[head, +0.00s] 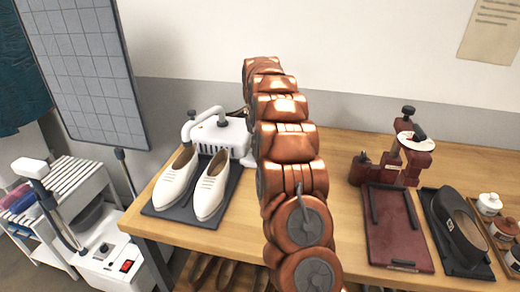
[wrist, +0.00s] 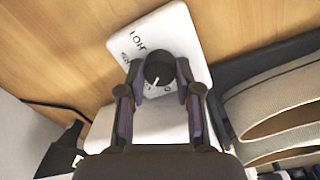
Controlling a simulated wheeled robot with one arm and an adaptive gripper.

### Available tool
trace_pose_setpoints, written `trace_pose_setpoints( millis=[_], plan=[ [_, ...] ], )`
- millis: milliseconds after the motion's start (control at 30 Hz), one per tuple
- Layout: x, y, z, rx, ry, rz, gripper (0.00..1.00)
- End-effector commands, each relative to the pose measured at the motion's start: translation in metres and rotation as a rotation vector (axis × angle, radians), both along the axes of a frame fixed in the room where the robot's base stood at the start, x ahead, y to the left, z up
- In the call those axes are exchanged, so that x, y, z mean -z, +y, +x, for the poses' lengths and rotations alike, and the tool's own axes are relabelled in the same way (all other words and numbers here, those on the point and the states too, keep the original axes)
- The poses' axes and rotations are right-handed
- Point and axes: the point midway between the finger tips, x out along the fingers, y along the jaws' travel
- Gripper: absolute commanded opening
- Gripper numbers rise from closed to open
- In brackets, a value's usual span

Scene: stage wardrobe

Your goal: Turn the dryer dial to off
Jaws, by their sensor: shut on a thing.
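The shoe dryer is a white box (head: 228,133) on the table in the head view, with bent pipes on it. In the wrist view its white panel (wrist: 182,38) carries dark lettering, only partly legible. The round black dial (wrist: 158,66) has a white pointer line toward the lower left of the picture. My gripper (wrist: 157,80) is shut on the dial, one dark finger on each side of it. In the head view my copper arm hides the gripper and the dial.
A pair of cream shoes (head: 193,187) sits on a dark mat (head: 160,213) close in front of the dryer. The wooden tabletop (head: 345,205) is clear between.

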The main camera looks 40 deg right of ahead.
Motion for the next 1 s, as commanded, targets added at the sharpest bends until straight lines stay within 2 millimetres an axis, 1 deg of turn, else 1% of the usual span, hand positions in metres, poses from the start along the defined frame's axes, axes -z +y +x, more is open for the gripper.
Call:
trace_pose_setpoints(
  millis=[200, 500, 700, 1000],
  plan=[
    [-0.0005, 0.0006, 0.0004, -0.205, -0.003, 0.0, 0.0],
    [-0.0003, 0.0011, 0.0002, -0.45, -0.002, 0.0, 0.0],
    [-0.0005, 0.001, 0.0, -0.559, -0.002, 0.0, 0.0],
    [-0.0005, 0.0006, -0.0002, -0.634, -0.002, 0.0, 0.0]
  ],
)
